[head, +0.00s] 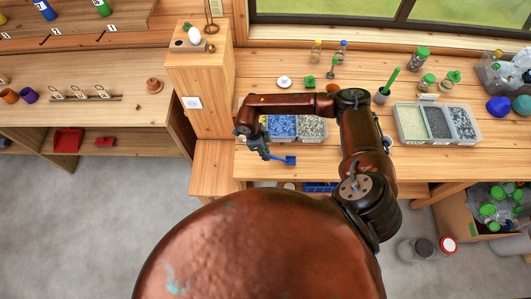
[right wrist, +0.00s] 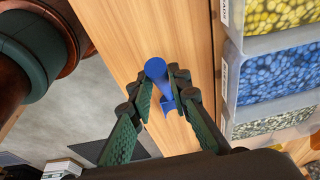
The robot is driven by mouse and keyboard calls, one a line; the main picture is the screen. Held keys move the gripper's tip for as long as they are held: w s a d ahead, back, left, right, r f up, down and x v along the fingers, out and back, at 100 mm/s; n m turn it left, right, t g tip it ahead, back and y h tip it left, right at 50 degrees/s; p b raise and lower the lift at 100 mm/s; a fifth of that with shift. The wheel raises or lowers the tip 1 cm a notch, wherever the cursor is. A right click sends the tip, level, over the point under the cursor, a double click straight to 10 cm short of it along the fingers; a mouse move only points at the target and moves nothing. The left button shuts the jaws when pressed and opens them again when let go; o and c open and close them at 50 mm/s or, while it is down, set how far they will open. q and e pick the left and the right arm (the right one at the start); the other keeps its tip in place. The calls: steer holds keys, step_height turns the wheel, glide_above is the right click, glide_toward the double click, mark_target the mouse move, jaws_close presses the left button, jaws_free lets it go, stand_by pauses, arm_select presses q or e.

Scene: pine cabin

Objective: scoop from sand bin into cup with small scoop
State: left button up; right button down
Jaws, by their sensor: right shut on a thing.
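My right gripper (head: 268,155) is shut on a small blue scoop (head: 286,160), held near the table's front edge, in front of the left row of bins. In the right wrist view the blue scoop (right wrist: 156,70) sits between the fingertips (right wrist: 164,86); the fingers hide part of it. A bin with pale, sand-like fill (head: 410,124) is leftmost in the right-hand row, well right of the gripper. A small orange cup (head: 332,88) stands behind my forearm, partly hidden. A grey cup (head: 381,97) holds a green-handled tool. My left gripper is not in view.
Bins of blue pebbles (head: 282,127) and grey gravel (head: 312,128) stand beside the gripper; the wrist view also shows yellow pebbles (right wrist: 281,14). Dark-fill (head: 437,123) and grey-blue-fill (head: 463,124) bins adjoin the pale one. Several jars stand behind. A wooden box (head: 200,82) rises at left.

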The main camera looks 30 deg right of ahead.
steer(key=shift+r, duration=0.15)
steer(key=shift+r+p, duration=1.65)
steer(key=shift+r, duration=1.25)
